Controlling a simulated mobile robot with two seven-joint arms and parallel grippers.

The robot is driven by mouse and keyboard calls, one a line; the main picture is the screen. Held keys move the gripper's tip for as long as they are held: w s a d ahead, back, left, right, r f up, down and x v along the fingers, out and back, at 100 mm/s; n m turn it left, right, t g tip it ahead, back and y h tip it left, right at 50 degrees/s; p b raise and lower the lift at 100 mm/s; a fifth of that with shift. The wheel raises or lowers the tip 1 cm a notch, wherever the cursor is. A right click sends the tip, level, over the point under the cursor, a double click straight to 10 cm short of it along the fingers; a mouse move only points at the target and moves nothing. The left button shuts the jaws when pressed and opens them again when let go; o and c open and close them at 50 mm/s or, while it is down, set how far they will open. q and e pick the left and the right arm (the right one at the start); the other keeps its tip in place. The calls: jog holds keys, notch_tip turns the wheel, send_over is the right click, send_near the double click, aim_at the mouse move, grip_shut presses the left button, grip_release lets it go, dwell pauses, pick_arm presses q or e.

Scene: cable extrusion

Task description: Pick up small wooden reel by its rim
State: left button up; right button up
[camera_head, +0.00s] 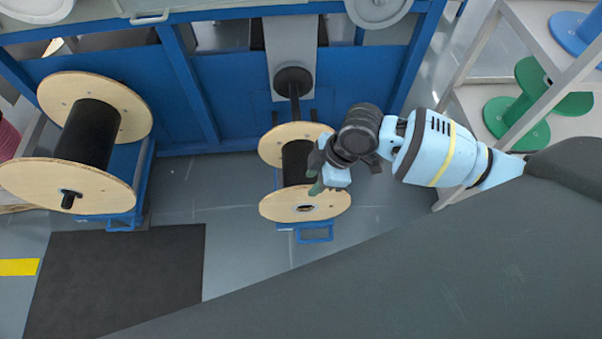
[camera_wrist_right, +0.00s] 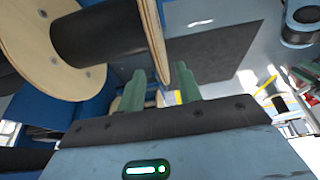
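The small wooden reel (camera_head: 304,204) has two pale plywood flanges and a black core. It sits on a blue stand at the middle of the head view. My right gripper (camera_head: 316,181) is at the right side of the reel, by its near flange, and partly covers the core. In the right wrist view, the reel (camera_wrist_right: 95,35) fills the upper left. The two green fingers of my right gripper (camera_wrist_right: 161,84) stand apart there, and the edge of the near flange shows between their tips. I cannot tell whether either finger touches it. My left gripper is not in view.
A larger wooden reel (camera_head: 97,135) stands on a blue cart at the left. A blue machine frame (camera_head: 230,90) lies behind. A shelf with green reels (camera_head: 522,105) is at the right. A dark mat (camera_head: 115,270) lies on the floor; the floor around it looks clear.

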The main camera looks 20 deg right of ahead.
aim_at(295, 200)
jog(key=shift+b+x, duration=0.75)
jog(key=shift+x, duration=2.75)
jog(key=shift+a, duration=0.1)
grip_shut()
jog(key=shift+w+r, duration=0.1)
